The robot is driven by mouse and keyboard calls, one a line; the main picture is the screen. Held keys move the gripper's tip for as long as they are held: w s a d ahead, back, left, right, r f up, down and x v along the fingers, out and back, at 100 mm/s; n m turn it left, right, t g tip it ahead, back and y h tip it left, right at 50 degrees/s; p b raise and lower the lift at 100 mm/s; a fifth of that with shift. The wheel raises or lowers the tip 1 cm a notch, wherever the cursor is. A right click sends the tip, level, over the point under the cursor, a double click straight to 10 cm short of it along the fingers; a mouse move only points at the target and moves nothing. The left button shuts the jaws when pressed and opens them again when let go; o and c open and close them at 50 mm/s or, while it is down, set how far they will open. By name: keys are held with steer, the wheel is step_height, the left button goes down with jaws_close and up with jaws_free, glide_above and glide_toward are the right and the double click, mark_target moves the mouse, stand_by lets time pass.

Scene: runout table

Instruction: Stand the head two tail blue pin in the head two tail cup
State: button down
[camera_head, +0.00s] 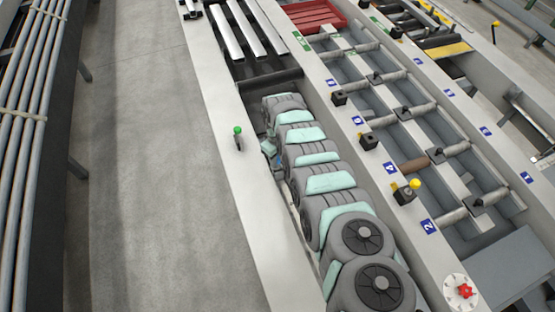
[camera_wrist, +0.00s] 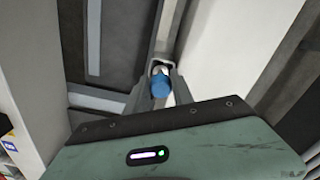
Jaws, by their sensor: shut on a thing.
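The blue pin (camera_wrist: 160,88) shows its round blue head in the wrist view. My gripper (camera_wrist: 160,76) is shut on it, one grey finger on each side. The pin's lower part is hidden behind its head and the fingers. A pale U-shaped metal edge (camera_wrist: 158,64) shows just past the head; I cannot tell whether it belongs to the cup or the fingers. In the head view my arm covers the pin and most of the gripper. I cannot make out the head two tail cup for sure in either view.
A green-topped pin (camera_head: 238,131) stands on the pale left ledge (camera_head: 226,95), close to my arm. Silver bars (camera_head: 262,28) lie at the top.

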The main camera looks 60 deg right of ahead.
steer(key=shift+f, duration=0.2)
steer(key=c, duration=1.1)
jaws_free()
step_height(320, 180, up, 12)
steer(key=p, duration=0.2)
steer(key=shift+r, duration=0.2)
